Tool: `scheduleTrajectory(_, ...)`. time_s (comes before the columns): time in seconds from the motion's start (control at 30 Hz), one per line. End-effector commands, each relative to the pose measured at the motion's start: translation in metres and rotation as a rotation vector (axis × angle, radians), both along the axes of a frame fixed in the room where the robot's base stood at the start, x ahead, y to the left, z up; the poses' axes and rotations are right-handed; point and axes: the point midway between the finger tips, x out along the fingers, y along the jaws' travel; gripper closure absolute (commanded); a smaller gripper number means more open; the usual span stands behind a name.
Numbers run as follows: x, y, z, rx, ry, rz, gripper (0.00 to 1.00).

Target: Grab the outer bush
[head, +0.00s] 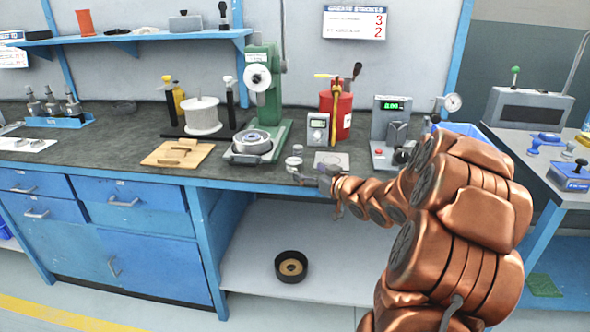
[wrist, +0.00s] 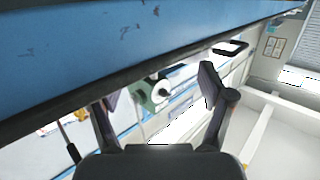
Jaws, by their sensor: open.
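I cannot tell for sure which part is the outer bush. A small pale round part (head: 294,161) stands near the bench's front edge, just left of my gripper (head: 312,173) in the head view. A black ring with a tan centre (head: 291,266) lies on the low shelf under the bench. My gripper is at the bench's front edge, its fingers small in the head view. In the wrist view my gripper (wrist: 158,96) is open, with its two fingers well apart and nothing between them. No bush is clear in the wrist view.
A green press (head: 262,95) stands behind, left of my gripper, with a wooden board (head: 178,153) farther left. A small meter (head: 317,129), a red cylinder (head: 341,112) and a grey gauge unit (head: 390,118) stand behind it. The blue bench edge (wrist: 100,60) crosses the wrist view.

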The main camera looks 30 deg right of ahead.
Motion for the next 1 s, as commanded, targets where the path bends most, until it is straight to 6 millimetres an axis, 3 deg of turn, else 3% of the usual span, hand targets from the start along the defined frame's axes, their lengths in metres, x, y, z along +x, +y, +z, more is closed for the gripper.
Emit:
scheduleTrajectory(0.13,0.017,0.009,-0.001,-0.001,0.000,0.012,0.20)
scheduleTrajectory(0.63,0.065,0.010,-0.007,-0.003,0.003,0.011,0.20)
scheduleTrajectory(1.0,0.073,0.009,-0.007,-0.001,0.004,0.007,0.20)
